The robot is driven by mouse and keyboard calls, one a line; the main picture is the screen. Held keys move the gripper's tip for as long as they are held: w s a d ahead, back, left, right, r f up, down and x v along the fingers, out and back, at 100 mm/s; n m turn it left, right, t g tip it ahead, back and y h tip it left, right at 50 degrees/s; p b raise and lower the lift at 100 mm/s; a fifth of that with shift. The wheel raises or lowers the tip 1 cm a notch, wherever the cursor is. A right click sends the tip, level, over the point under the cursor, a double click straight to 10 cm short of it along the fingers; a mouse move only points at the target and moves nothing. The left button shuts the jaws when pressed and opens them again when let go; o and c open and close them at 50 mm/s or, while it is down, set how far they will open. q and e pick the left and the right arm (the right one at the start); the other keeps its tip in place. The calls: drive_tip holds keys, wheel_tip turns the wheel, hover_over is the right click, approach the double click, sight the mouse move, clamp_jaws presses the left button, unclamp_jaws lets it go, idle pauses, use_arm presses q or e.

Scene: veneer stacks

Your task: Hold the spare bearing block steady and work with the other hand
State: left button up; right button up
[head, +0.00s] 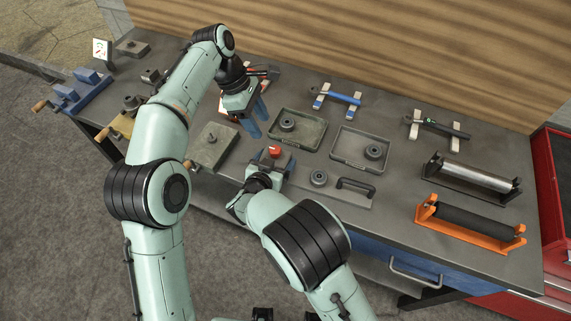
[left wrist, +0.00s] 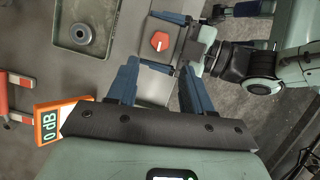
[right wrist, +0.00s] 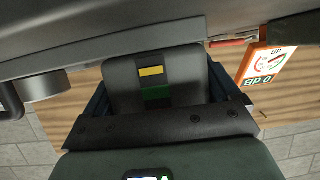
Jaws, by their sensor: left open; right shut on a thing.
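The bearing block (head: 273,152), a grey block with a red hexagonal knob on top, sits between the blue fingers of my right gripper (head: 266,163). My right gripper is shut on it, near the table's front edge. In the left wrist view the block (left wrist: 152,56) shows from above, knob facing that camera. In the right wrist view a grey face (right wrist: 125,85) with yellow and green marks fills the jaws. I cannot tell whether the block touches the table. My left gripper (head: 256,120) is open and empty, above and behind the block, fingers pointing down.
Two grey trays (head: 296,145) (head: 343,157), each holding a round part, lie behind the block. A plate with a black handle (head: 356,186) is right of it; a square grey plate (head: 208,158) is left. Roller stands (head: 468,222) (head: 470,176) occupy the right end.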

sight(275, 149)
use_arm(q)
drive_tip(key=m, duration=0.2)
drive_tip(key=d+m+y, duration=0.1)
drive_tip(key=d+f+m+y, duration=0.1)
drive_tip(key=m, duration=0.1)
drive_tip(key=shift+s+d+m, duration=0.2)
drive_tip(key=shift+s+m, duration=0.05)
drive_tip(key=shift+m, duration=0.05)
drive_tip(key=m, duration=0.1)
drive_tip(key=d+m+y, duration=0.1)
drive_tip(key=m, duration=0.1)
drive_tip(key=m+y, duration=0.1)
drive_tip(key=shift+s+d+f+m+t, duration=0.1)
drive_tip(key=shift+d+f+m+t, duration=0.2)
drive_tip(key=shift+m, duration=0.1)
drive_tip(key=shift+f, duration=3.9)
drive_tip(key=c, duration=0.7)
drive_tip(key=shift+m, duration=0.3)
